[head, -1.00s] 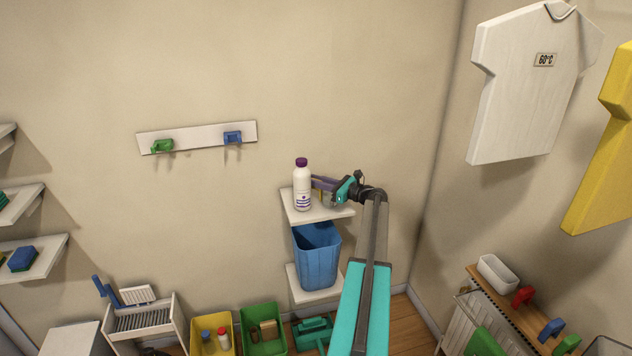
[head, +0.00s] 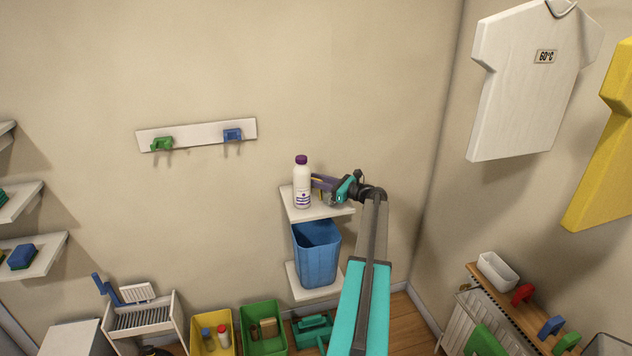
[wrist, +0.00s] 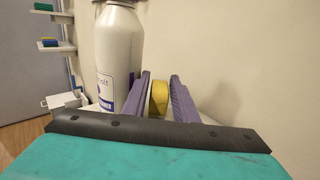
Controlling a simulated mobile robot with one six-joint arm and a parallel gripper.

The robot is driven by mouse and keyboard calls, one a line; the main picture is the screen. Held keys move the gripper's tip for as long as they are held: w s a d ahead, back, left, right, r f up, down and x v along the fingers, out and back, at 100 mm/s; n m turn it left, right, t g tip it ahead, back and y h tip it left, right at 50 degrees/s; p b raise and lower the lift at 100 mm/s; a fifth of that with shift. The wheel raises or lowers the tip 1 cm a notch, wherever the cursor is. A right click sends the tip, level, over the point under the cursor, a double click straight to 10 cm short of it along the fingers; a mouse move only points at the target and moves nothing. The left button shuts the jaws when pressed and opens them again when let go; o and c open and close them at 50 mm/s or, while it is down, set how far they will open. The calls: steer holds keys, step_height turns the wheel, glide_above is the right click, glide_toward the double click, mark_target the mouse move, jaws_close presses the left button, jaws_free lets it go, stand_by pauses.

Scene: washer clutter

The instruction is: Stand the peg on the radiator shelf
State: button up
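A yellow piece (wrist: 158,98), seemingly the peg, is between the two purple fingers of my gripper (wrist: 161,82) in the wrist view. The fingers are close on both sides of it; I cannot tell whether they press on it. In the head view my gripper (head: 318,183) is at the upper white wall shelf (head: 325,212), just right of a white bottle with a purple cap (head: 302,188). The bottle (wrist: 117,55) stands left of the fingers in the wrist view. The wooden radiator shelf (head: 490,291) is at the lower right, above the white radiator (head: 465,312).
The radiator shelf carries a white tub (head: 497,270), a red peg-like piece (head: 523,293) and a blue one (head: 551,328). A blue bin (head: 317,255) stands on the lower wall shelf. Yellow (head: 200,343) and green (head: 250,346) crates are on the floor.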

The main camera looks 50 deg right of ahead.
steer(key=shift+r, duration=0.15)
steer(key=shift+s, duration=0.3)
steer(key=s+b, duration=0.1)
steer(key=s, duration=0.2)
steer(key=s+d+b, duration=0.1)
steer(key=s, duration=0.3)
steer(key=s+b, duration=0.1)
steer(key=s, duration=0.3)
steer(key=shift+s+d, duration=0.15)
steer(key=shift+d, duration=0.25)
steer(key=shift+o, duration=0.3)
